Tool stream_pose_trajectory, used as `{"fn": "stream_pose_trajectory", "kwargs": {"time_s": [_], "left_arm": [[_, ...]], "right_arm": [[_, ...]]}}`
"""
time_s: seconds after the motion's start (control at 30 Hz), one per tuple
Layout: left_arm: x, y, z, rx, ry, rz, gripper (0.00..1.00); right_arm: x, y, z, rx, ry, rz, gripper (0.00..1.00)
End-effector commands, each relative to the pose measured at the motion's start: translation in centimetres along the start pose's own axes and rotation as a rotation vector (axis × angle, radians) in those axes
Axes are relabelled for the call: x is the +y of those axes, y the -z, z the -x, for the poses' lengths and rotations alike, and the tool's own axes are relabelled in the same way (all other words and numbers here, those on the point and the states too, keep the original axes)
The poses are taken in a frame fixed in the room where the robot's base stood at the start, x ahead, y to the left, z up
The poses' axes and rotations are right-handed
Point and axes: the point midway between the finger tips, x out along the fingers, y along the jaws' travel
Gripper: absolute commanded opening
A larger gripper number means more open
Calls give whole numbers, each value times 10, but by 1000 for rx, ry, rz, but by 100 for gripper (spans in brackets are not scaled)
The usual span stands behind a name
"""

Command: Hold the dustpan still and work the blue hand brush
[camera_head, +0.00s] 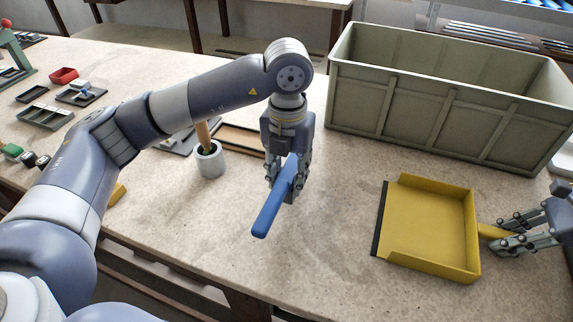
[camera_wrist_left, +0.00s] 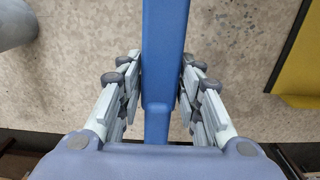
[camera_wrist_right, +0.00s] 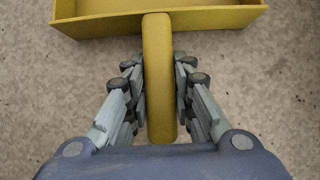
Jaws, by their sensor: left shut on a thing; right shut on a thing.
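The blue hand brush (camera_head: 270,208) is in my left gripper (camera_head: 286,190), left of the dustpan. My left gripper is shut on it, and the fingers press both sides of it in the left wrist view (camera_wrist_left: 164,60). Its bristles do not show. The yellow dustpan (camera_head: 435,225) lies on the table with its dark front lip (camera_head: 380,220) toward the brush. My right gripper (camera_head: 497,237) is shut on the dustpan's handle, which shows between the fingers in the right wrist view (camera_wrist_right: 158,75). A clear gap separates brush and pan.
A large grey-green crate (camera_head: 450,100) stands behind the dustpan. A grey cup (camera_head: 210,163) with a wooden-handled tool is left of the brush. A red bin (camera_head: 63,76) and dark trays (camera_head: 45,117) lie at the far left. The tabletop between brush and pan is clear.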

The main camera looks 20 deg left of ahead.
Motion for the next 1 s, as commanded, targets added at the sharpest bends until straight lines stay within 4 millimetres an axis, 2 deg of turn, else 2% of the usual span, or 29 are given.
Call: {"fn": "stream_pose_trajectory", "kwargs": {"time_s": [0.53,1.0], "left_arm": [[0,0,-2,-1,0,0,14],[0,0,-15,0,0,0,14]], "right_arm": [[0,0,0,1,-1,0,6],[0,0,0,0,-1,0,6]]}}
